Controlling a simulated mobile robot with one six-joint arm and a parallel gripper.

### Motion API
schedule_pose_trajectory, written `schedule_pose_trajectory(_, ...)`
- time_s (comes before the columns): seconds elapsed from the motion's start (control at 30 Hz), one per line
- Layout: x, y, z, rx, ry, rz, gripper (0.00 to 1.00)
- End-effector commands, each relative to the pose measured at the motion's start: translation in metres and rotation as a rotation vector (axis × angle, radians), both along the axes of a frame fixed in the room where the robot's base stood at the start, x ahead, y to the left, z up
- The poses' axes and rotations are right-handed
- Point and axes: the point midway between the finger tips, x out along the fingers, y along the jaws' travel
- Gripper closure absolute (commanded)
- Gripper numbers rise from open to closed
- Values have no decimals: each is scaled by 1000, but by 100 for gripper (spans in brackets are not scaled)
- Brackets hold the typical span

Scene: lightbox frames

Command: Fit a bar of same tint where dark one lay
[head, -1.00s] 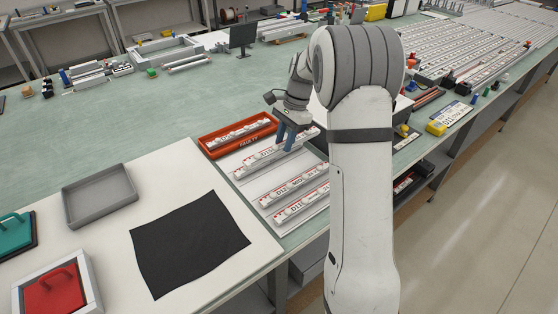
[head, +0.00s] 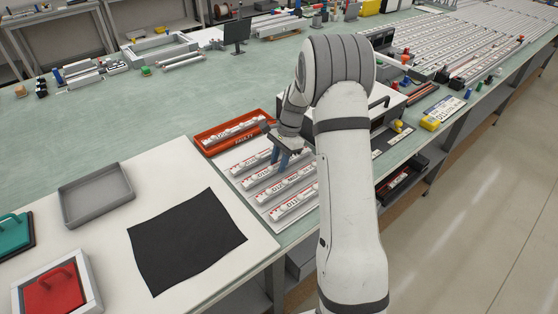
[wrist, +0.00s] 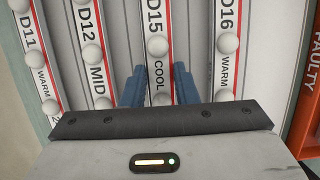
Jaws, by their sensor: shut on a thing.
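My gripper (head: 281,158) is over the white rack (head: 272,217) of light bars; its blue fingers (wrist: 158,88) are shut on the bar marked D15 COOL (wrist: 154,32). I cannot tell whether this bar is lifted. To its left in the wrist view are the D12 MID bar (wrist: 87,28) and the D11 WARM bar (wrist: 31,42); to its right is the D16 WARM bar (wrist: 226,70). A red tray marked FAULTY (head: 243,142) holds one bar and also shows at the wrist view's right edge (wrist: 312,100).
A grey empty tray (head: 95,195), black cloth (head: 187,240), red-handled block (head: 52,290) and teal-handled block (head: 12,235) lie on the white board at left. A monitor (head: 237,35) and a light frame (head: 160,52) stand behind. The green bench between is mostly clear.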

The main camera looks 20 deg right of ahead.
Motion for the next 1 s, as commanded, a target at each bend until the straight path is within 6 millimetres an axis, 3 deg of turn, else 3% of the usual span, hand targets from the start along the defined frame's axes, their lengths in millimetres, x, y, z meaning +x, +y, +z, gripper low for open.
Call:
schedule_pose_trajectory(0.07,0,0,-3,0,0,0,99)
schedule_pose_trajectory(0.1,0,0,-3,0,0,-1,72)
schedule_pose_trajectory(0.37,0,-1,-2,0,0,-1,52)
schedule_pose_trajectory(0.7,1,-2,5,0,-2,-3,52)
schedule_pose_trajectory(1.0,8,-19,59,-1,-4,-3,52)
